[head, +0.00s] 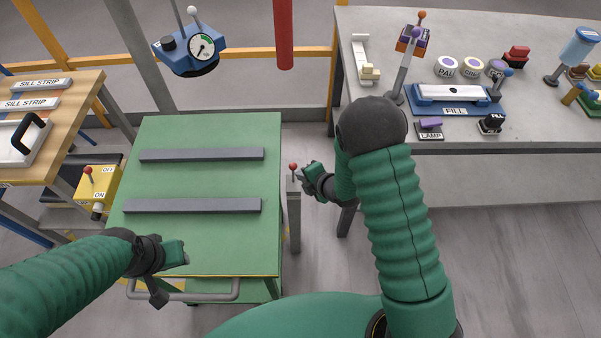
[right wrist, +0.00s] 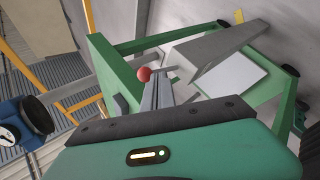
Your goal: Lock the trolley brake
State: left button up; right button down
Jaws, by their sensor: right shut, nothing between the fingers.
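The green trolley (head: 225,180) stands in the middle of the head view, with two grey bars across its top and a grey handle (head: 190,292) at its near edge. A small lever with a red knob (head: 293,167) stands on a grey post (head: 294,220) at the trolley's right side. My right gripper (head: 306,178) is shut and empty just right of this lever. In the right wrist view the red knob (right wrist: 144,74) is close beside the fingertips (right wrist: 163,75); contact is unclear. My left gripper (head: 184,252) is over the trolley's near left part; its jaw opening is unclear.
A wooden table (head: 65,85) is far left. A grey bench (head: 460,40) with several devices is right. A blue gauge (head: 190,48) and red post (head: 283,35) are behind.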

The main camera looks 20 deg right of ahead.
jog(key=shift+w+a, duration=0.15)
jog(key=shift+w, duration=0.45)
jog(key=shift+r+p, duration=0.15)
jog(key=shift+p, duration=0.15)
jog(key=shift+w+d+r+g+p, duration=0.25)
jog(key=shift+w+g+p, duration=0.35)
jog(key=shift+p, duration=0.6)
jog(key=shift+w+d+f+b, duration=0.15)
jog(key=shift+w+f+b, duration=0.25)
jog(key=shift+w+b, duration=0.2)
jog(key=shift+w, duration=0.15)
jog(key=shift+r, duration=0.1)
